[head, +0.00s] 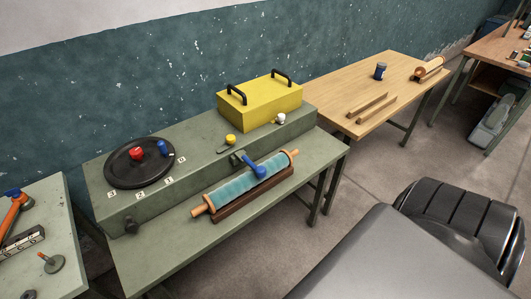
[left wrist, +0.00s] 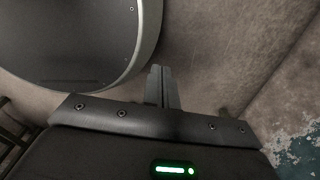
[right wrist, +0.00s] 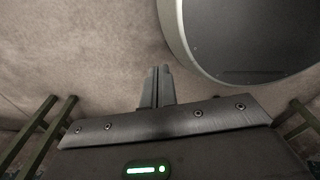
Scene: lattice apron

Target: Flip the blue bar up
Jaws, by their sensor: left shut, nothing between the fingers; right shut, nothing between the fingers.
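The blue bar (head: 256,168) is a short rounded lever on a dark grey bracket (head: 237,158) at the front edge of the green raised box. It slopes down and outward from the bracket, with its end close to the teal roller; I cannot tell whether they touch. My left gripper (left wrist: 161,72) is shut and empty in the left wrist view, above the floor. My right gripper (right wrist: 157,72) is shut and empty in the right wrist view, also above the floor. Neither gripper shows in the head view, and both are away from the bar.
The teal roller (head: 240,182) with wooden handles lies on a brown cradle in front of the bar. A yellow box (head: 262,101), a yellow knob (head: 230,139), a white knob (head: 279,118) and a dark disc (head: 125,166) are on the green box (head: 200,162). Another table stands at left.

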